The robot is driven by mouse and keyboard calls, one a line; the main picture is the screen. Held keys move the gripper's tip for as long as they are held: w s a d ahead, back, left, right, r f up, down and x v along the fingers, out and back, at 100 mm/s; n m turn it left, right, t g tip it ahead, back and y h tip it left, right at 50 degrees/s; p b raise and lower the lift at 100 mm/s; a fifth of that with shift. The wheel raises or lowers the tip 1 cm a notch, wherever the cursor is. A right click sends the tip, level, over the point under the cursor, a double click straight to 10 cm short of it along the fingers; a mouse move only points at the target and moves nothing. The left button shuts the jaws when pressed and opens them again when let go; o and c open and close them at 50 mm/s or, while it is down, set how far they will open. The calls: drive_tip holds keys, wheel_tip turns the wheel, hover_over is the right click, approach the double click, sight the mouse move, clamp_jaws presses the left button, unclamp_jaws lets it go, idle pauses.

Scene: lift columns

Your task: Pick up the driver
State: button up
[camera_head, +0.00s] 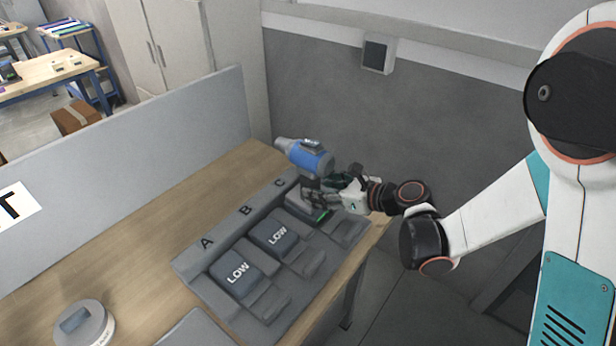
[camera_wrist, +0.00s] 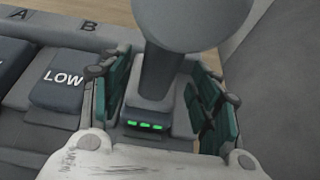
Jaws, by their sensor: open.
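The driver (camera_head: 310,158), with a blue and grey body, stands at slot C of the grey dock (camera_head: 190,258) at the far end of the bench. In the wrist view its grey head is at the top, with a dark handle (camera_wrist: 163,62) below. Its base (camera_wrist: 150,120) shows green lights. My gripper (camera_head: 322,193) is open at the driver. In the wrist view its teal-padded fingers (camera_wrist: 162,85) stand on either side of the handle and base. I see gaps beside the handle; contact at the base cannot be told.
Two dark blocks marked LOW (camera_head: 238,271) sit in slots A and B. A round grey item (camera_head: 84,325) lies on the wooden bench (camera_head: 125,240) at the near left. A grey partition (camera_head: 130,150) runs along the bench's far left edge.

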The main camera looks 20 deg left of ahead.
sight(307, 186)
drive_tip(key=b+x, duration=0.1)
drive_tip(key=x, duration=0.4)
drive_tip(key=shift+a+b, duration=0.1)
drive_tip(key=shift+b, duration=0.25)
drive_tip(key=shift+c, duration=0.3)
clamp_jaws()
